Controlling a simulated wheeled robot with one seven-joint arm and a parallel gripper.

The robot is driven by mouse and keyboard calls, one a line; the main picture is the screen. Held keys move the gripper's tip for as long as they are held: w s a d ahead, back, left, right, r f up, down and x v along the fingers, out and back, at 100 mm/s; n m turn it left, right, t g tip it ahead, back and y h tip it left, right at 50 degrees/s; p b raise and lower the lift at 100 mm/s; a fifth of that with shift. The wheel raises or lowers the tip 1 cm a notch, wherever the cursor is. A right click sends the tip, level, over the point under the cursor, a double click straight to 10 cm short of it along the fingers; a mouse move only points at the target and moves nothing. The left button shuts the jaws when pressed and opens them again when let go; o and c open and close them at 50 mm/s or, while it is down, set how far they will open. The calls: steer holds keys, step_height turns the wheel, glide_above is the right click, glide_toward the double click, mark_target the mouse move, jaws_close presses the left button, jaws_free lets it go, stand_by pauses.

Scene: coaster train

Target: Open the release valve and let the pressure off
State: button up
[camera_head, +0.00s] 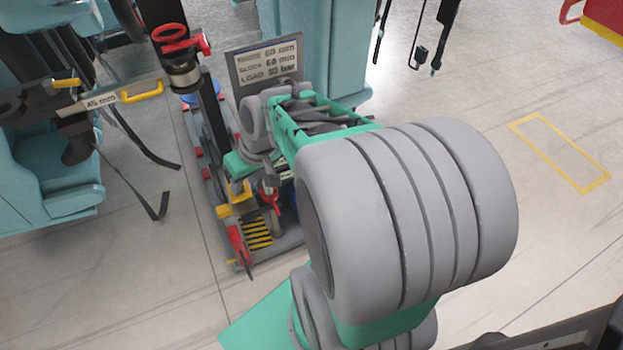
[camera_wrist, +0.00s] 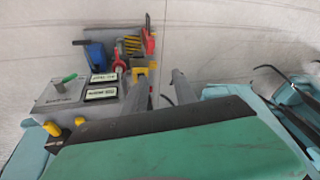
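In the wrist view, a grey box carries a green-handled knob (camera_wrist: 64,80), two dark-framed gauges or labels (camera_wrist: 102,85) and yellow knobs (camera_wrist: 52,129). Beyond it are a red ring-shaped handle (camera_wrist: 118,66) and a red lever-like part (camera_wrist: 149,42). I cannot tell for certain which part is the release valve. My gripper (camera_wrist: 161,78) shows two grey fingers spread apart with nothing between them. A yellow part (camera_wrist: 141,66) lies just beyond the left finger. In the head view my arm hides most of my gripper and part of the unit.
The head view shows a red handwheel (camera_head: 175,38) on a dark post, a sign (camera_head: 266,62) reading load 20, and a red part (camera_head: 238,245) beside yellow-black stripes. Teal seats with hanging straps (camera_head: 150,155) stand left.

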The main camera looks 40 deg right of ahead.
steer(key=w+d+f+m+t+y+b, duration=0.25)
steer(key=d+f+b, duration=0.45)
steer(key=f, duration=0.6)
steer(key=s+d+f+m+t+h+b, duration=0.2)
steer(key=s+d+f+m+t+b, duration=0.15)
steer(key=d, duration=0.55)
steer(key=s+d+f+m+t+h+b, duration=0.25)
steer(key=d+f+t, duration=0.25)
steer(key=d, duration=0.5)
steer(key=r+b+x, duration=0.1)
steer(key=x, duration=0.7)
steer(key=shift+w+m, duration=0.2)
steer(key=shift+m, duration=0.15)
steer(key=shift+f, duration=0.1)
steer(key=shift+c, duration=0.4)
jaws_close()
